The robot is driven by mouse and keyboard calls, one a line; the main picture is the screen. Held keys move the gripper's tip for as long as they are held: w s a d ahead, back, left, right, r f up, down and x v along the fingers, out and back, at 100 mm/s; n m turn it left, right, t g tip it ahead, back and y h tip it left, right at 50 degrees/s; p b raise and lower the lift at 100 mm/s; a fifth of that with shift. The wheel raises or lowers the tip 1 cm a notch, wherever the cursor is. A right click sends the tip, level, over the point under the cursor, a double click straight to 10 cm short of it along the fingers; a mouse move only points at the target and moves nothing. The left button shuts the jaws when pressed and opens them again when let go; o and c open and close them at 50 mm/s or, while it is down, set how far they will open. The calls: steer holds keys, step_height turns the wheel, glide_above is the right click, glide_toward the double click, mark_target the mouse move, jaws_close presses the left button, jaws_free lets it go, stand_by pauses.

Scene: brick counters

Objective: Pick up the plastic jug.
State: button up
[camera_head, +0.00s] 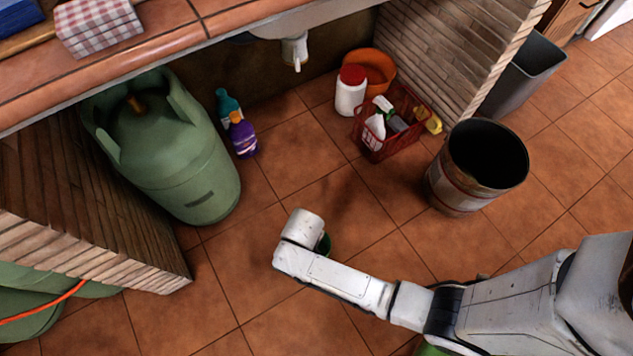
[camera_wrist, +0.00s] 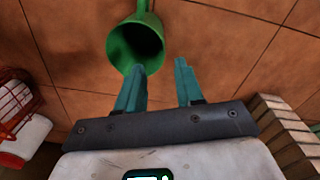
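The plastic jug, a green vessel with a round dark mouth (camera_wrist: 121,36), is at the top of the wrist view, left of centre, over the floor tiles. A narrow green part runs from it to the top edge. I cannot tell whether that is jug or finger.
A green gas cylinder (camera_head: 180,160), bottles (camera_head: 241,136), a red basket (camera_head: 379,148) with a white tub (camera_head: 350,90) beside it, and a rusty metal bin (camera_head: 456,190) stand around. Brick walls (camera_head: 435,50) and the counter (camera_head: 180,40) bound the space. Tiles between are clear.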

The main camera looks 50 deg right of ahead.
step_height(320, 180, down, 14)
steer(key=b, duration=0.8)
steer(key=shift+d+f, duration=0.15)
steer(key=shift+c, duration=0.4)
jaws_close()
